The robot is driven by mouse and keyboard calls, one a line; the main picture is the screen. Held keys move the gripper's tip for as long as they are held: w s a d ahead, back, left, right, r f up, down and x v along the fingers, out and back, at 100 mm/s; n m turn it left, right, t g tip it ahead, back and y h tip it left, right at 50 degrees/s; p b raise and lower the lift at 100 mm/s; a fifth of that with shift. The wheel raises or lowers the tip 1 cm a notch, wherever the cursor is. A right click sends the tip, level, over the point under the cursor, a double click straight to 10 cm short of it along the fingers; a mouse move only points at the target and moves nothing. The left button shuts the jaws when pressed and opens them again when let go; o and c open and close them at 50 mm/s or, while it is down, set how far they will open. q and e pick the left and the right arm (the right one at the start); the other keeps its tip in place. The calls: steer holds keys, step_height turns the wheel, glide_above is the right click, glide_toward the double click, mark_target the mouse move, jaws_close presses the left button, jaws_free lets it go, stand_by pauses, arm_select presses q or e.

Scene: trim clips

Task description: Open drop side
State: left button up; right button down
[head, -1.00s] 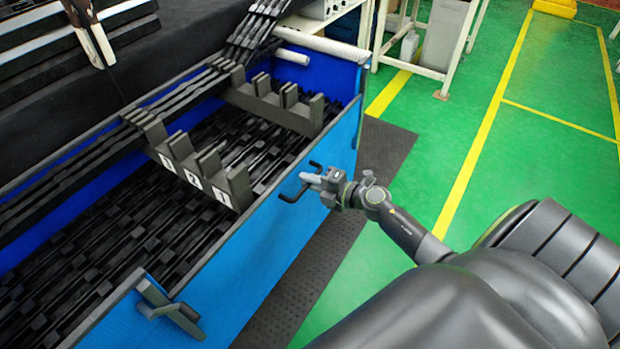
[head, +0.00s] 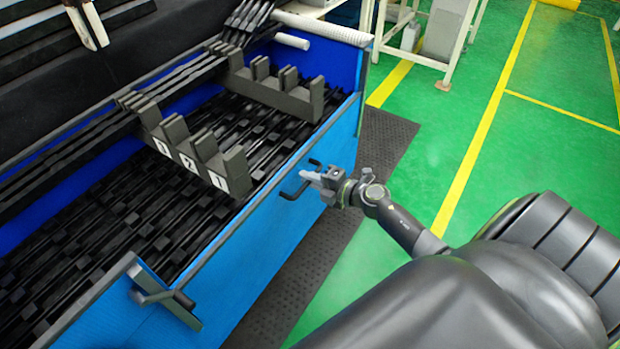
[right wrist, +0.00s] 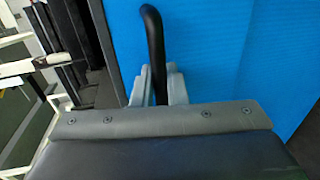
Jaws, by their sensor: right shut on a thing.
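The blue drop side (head: 265,245) stands upright along the front of the large bin, with a dark rail on its top edge. A black bent handle (head: 290,196) sticks out from its outer face. My right gripper (head: 312,178) is shut on this handle. In the right wrist view, the blue panel (right wrist: 205,55) fills the upper right, and the black handle (right wrist: 153,35) runs down between the grey fingertips (right wrist: 156,88). A dark latch bar (head: 165,298) sits at the near corner of the side. My left gripper is not in view.
Inside the bin lie rows of black clips (head: 90,235) and two slotted grey holders, one numbered (head: 200,155). A dark mat (head: 385,140) lies on the green floor beside the bin. White-legged tables (head: 440,45) stand behind. The floor at right is open.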

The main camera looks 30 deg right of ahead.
steer(key=c, duration=1.5)
jaws_free()
steer(key=shift+c, duration=0.2)
